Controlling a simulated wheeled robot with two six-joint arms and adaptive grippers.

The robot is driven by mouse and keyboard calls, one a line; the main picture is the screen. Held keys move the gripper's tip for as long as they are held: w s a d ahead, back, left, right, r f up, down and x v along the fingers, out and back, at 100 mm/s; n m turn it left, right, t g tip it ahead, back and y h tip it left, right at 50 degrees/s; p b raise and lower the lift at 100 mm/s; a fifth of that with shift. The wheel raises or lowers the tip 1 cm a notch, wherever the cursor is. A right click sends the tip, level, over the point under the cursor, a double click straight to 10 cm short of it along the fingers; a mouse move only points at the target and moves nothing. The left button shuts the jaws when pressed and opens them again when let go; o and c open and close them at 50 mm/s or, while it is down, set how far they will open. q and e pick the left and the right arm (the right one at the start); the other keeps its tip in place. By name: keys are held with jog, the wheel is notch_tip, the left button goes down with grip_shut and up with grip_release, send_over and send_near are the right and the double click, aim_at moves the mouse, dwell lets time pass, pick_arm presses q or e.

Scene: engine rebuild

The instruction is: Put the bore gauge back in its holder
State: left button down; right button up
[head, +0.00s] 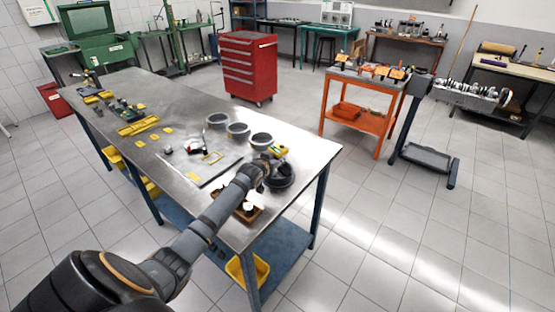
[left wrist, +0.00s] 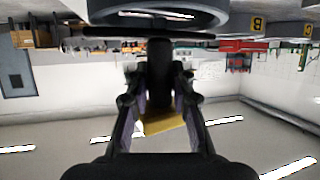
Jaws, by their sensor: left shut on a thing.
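My left gripper (head: 266,172) is over the near right end of the steel workbench (head: 120,100). In the left wrist view its fingers (left wrist: 158,100) are closed on a dark upright piece (left wrist: 160,62), which I take to be the bore gauge's grip. The rest of the gauge is hidden in the head view. A black round dish-like thing (head: 283,180) sits right beside the gripper. A brown tray (head: 252,216) with small items lies near the front edge, partly behind my arm. I cannot tell which of these, if either, is the holder. My right gripper is not in view.
Grey ring-shaped cylinders (head: 238,131) stand in a row behind the gripper, with a small yellow-green item (head: 279,150) close by. A pale mat (head: 196,178) lies left of my arm. A red cabinet (head: 248,70) and an orange cart (head: 350,115) stand beyond the bench.

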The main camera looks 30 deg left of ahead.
pick_arm(q)
jog(key=shift+f, duration=0.1)
jog(key=c, duration=1.1)
grip_release()
jog(key=shift+f, duration=0.15)
jog(key=shift+s, duration=0.15)
jog(key=v, duration=1.1)
jog(key=shift+s+d+r, duration=0.2)
jog(key=shift+s+r, duration=0.05)
jog(key=shift+s, duration=0.05)
jog(key=shift+s, duration=0.1)
